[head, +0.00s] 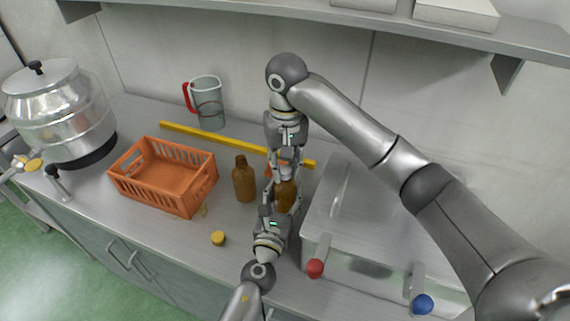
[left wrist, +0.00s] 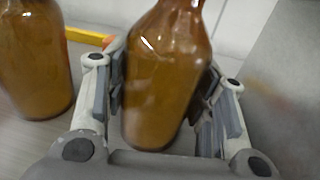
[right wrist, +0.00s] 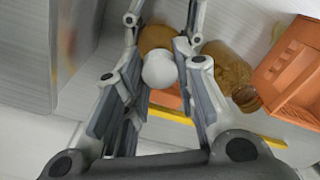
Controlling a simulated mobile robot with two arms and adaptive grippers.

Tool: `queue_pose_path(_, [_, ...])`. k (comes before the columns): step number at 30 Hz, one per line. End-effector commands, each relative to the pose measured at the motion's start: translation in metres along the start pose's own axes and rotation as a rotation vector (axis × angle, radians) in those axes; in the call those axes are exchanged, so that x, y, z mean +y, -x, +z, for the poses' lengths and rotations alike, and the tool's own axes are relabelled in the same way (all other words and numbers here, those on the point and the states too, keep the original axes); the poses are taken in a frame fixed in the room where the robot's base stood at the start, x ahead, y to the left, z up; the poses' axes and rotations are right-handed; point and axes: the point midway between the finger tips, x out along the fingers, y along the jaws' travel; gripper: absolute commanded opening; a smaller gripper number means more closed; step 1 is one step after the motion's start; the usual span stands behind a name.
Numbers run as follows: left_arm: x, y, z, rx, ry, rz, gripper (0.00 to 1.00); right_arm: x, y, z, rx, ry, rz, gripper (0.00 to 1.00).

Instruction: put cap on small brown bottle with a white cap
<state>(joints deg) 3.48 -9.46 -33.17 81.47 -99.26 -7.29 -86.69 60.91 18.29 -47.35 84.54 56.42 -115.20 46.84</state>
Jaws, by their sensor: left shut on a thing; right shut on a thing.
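A small brown bottle (head: 283,196) stands on the counter in the middle of the head view. My left gripper (head: 277,197) is shut around its body; the left wrist view shows the bottle (left wrist: 165,85) upright between the fingers, its top cut off. My right gripper (head: 287,160) points down over this bottle from behind. In the right wrist view the white cap (right wrist: 159,70) is between its fingertips, with the held bottle (right wrist: 156,38) just beyond. I cannot tell whether the cap touches the bottle's neck. In the head view the cap is hidden by the grippers.
A second brown bottle (head: 244,182) stands just left of the held one. A yellow cap (head: 218,238) lies in front. An orange crate (head: 150,190) is at left, a yellow bar (head: 215,139) behind. A steel box (head: 345,245) with red and blue knobs stands close at right.

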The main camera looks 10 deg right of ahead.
Motion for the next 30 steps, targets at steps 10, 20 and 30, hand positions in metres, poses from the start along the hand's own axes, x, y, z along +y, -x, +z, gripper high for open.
queue_pose_path(10, [0.0, 0.0003, -0.0009, 0.002, 0.0, 0.0, 0.0, 0.0001, 0.0003, -0.0006, 0.01, -0.566, 0.0, 0.18])
queue_pose_path(20, [-0.0001, 0.0004, -0.001, 0.002, 0.0, 0.0, 0.0, 0.0, 0.0, -0.0008, 0.016, -1.098, -0.001, 0.18])
queue_pose_path(30, [-0.0001, 0.0004, -0.001, 0.002, 0.0, 0.0, 0.0, 0.0001, 0.0, -0.0009, 0.018, -1.254, -0.001, 0.34])
